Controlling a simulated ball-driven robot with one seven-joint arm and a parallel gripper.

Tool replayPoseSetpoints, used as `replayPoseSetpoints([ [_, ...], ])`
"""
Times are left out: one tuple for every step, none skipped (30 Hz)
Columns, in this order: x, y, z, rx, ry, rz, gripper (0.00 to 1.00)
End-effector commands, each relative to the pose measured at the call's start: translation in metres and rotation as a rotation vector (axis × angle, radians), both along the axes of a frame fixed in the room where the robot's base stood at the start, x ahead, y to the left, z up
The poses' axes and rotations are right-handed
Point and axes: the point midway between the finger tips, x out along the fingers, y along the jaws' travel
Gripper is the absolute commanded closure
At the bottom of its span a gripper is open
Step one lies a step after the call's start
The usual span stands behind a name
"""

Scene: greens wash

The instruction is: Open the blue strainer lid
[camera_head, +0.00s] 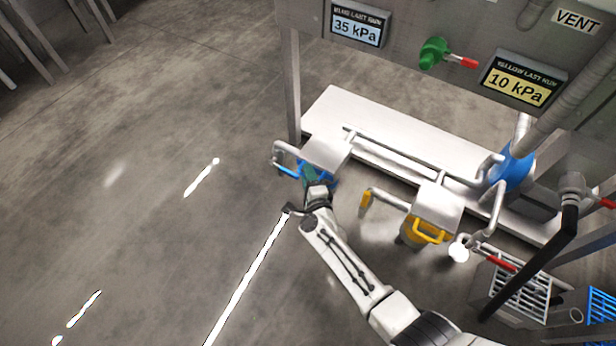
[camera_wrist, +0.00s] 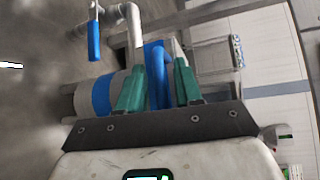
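The blue strainer (camera_head: 331,182) stands low at the front of the white skid, under a flat grey plate (camera_head: 327,151). My gripper (camera_head: 311,174) is down at it and hides much of its body and lid. In the wrist view the strainer's blue band (camera_wrist: 101,97) shows behind the left finger. A blue upright handle (camera_wrist: 156,72) rises between the two teal fingers of my gripper (camera_wrist: 160,80), one on each side. I cannot tell whether the fingers press on it. Whether the lid is raised is hidden.
A blue lever (camera_head: 286,171) is on the bent pipe to the left. A yellow strainer (camera_head: 424,231) with a similar plate and yellow lever (camera_head: 366,203) stands to the right. A steel post (camera_head: 291,85) rises behind. The floor at left is clear.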

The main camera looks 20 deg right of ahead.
Motion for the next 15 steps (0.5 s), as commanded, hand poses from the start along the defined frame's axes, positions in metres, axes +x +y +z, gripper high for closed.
replayPoseSetpoints([
  [-0.0001, 0.0001, 0.0002, 0.000, 0.000, 0.000, 0.65],
  [-0.0001, 0.0001, 0.0002, 0.000, 0.000, 0.000, 0.65],
  [-0.0001, 0.0001, 0.0002, 0.000, 0.000, 0.000, 0.65],
  [-0.0002, 0.0001, 0.0002, 0.000, 0.000, 0.000, 0.68],
  [-0.0002, 0.0001, 0.0002, 0.000, 0.000, 0.000, 0.71],
  [-0.0002, 0.0001, 0.0002, 0.000, 0.000, 0.000, 0.75],
  [-0.0002, 0.0001, 0.0002, 0.000, 0.000, 0.000, 0.78],
  [-0.0002, 0.0001, 0.0002, 0.000, 0.000, 0.000, 0.81],
  [-0.0001, 0.0002, 0.0003, 0.000, 0.000, 0.000, 0.84],
  [-0.0002, 0.0002, 0.0003, 0.000, 0.000, 0.000, 0.87],
  [-0.0003, 0.0001, 0.0003, 0.000, 0.000, 0.000, 0.90],
  [-0.0002, 0.0002, 0.0002, 0.000, 0.000, 0.000, 0.94],
  [-0.0002, 0.0002, 0.0002, 0.000, 0.000, 0.000, 0.97],
  [-0.0003, 0.0001, 0.0002, 0.000, 0.000, 0.000, 1.00],
  [-0.0003, 0.0002, 0.0001, 0.000, 0.000, 0.000, 1.00],
])
